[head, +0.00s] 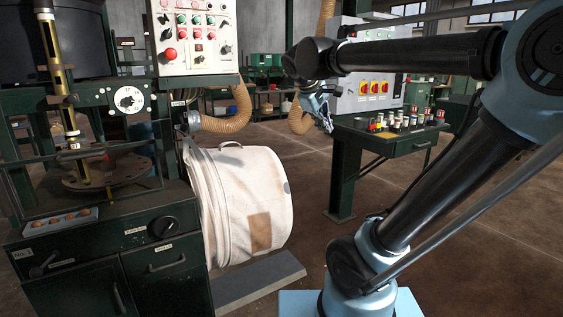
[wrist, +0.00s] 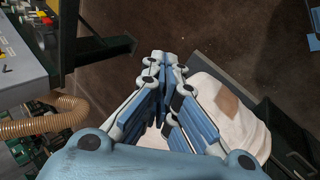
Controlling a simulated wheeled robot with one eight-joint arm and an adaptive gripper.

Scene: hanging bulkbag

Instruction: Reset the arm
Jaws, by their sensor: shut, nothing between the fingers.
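My arm is raised at the right of the head view and reaches left across the picture. My gripper (head: 326,118) hangs in front of the grey control box, pointing down and to the right. In the wrist view my gripper (wrist: 162,62) is shut, with its fingertips together and nothing held. The white bulk bag (head: 262,200) lies low against the green machine, with a brown patch on its side. The bag (wrist: 212,95) also shows in the wrist view, below and to the right of the fingers and apart from them.
The green machine (head: 160,275) with a dial and knobs stands at the left. A control panel (head: 198,40) hangs above it. A tan hose (head: 232,112) curves near the bag. Brown floor lies open in the middle.

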